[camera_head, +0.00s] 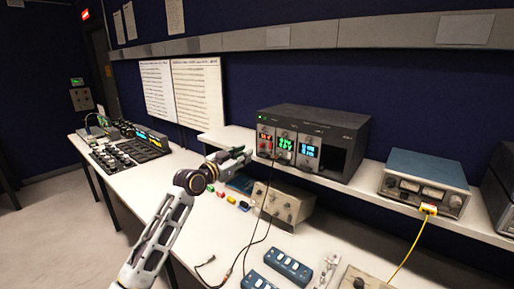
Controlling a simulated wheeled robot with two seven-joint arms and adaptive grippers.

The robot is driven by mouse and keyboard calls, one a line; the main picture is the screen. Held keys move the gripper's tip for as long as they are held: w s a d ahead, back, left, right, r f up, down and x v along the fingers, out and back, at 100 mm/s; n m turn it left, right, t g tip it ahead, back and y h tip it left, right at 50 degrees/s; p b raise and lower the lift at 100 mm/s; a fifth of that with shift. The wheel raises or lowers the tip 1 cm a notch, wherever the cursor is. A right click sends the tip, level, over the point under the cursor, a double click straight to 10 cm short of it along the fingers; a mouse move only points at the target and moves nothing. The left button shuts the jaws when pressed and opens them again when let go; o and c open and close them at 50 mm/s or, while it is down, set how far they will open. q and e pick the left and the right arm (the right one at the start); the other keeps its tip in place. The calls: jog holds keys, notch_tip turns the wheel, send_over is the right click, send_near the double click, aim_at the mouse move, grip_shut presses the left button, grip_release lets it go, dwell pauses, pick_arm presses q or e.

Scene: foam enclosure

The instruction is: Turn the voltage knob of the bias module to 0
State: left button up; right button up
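A black rack crate (318,125) stands on the raised shelf at centre right. It holds modules side by side: one with a red display (265,139), one with a green display (285,144) and one with a cyan display (308,152). The labels are too small to read, so I cannot tell which is the bias module or where its voltage knob points. My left gripper (244,157) is just left of the crate front, near the red-display module. I cannot tell whether it touches anything or how far its fingers are apart. My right gripper is out of view.
A beige instrument (283,205) sits under the shelf, with black cables hanging in front. A blue-topped unit (428,168) with a yellow cable (411,247) stands on the right. Blue switch boxes (288,265) lie at the front. The left bench holds mixer-like panels (128,153).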

aim_at(260, 146)
pick_arm(q)
jog(key=shift+p+x, duration=0.75)
jog(key=shift+x, duration=3.5)
jog(key=shift+s, duration=0.1)
jog(key=shift+c, duration=0.2)
grip_shut()
